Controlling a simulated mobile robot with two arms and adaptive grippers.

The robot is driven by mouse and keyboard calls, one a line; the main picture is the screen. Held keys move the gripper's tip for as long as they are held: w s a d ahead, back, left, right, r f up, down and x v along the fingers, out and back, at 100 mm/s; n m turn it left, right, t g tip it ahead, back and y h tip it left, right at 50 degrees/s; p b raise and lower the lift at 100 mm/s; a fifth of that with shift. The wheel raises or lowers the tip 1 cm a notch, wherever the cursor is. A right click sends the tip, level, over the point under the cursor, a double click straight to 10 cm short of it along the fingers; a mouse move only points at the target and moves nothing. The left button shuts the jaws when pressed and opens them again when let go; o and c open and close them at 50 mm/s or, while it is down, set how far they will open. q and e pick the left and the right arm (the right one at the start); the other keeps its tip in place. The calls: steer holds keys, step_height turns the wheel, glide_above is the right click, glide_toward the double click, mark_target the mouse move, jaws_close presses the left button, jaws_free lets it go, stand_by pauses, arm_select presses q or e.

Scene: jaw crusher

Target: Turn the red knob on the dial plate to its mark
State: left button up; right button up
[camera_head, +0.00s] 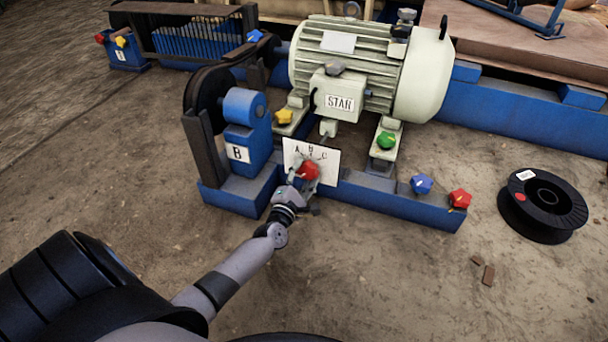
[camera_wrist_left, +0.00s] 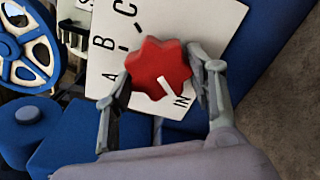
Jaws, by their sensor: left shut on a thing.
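The red knob (camera_head: 309,170) sits on the white dial plate (camera_head: 327,158), which stands on the blue frame in front of the motor. The plate carries the letters A, B and C. In the left wrist view the red knob (camera_wrist_left: 160,70) is star-shaped with a white pointer line. That line points toward the lower right, near the letters "IN" on the dial plate (camera_wrist_left: 215,22). My left gripper (camera_head: 303,178) is shut on the knob, one finger on each side; its fingers also show in the left wrist view (camera_wrist_left: 160,85). My right gripper is not in view.
A cream motor (camera_head: 345,65) marked "STAR" stands behind the plate. A blue block marked B (camera_head: 248,140) is close on the left. Blue (camera_head: 421,184) and red (camera_head: 460,199) knobs sit on the frame at right. A black spool (camera_head: 542,204) lies on open ground.

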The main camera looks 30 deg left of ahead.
arm_select(q)
steer(key=o, duration=1.1)
steer(key=shift+o, duration=0.2)
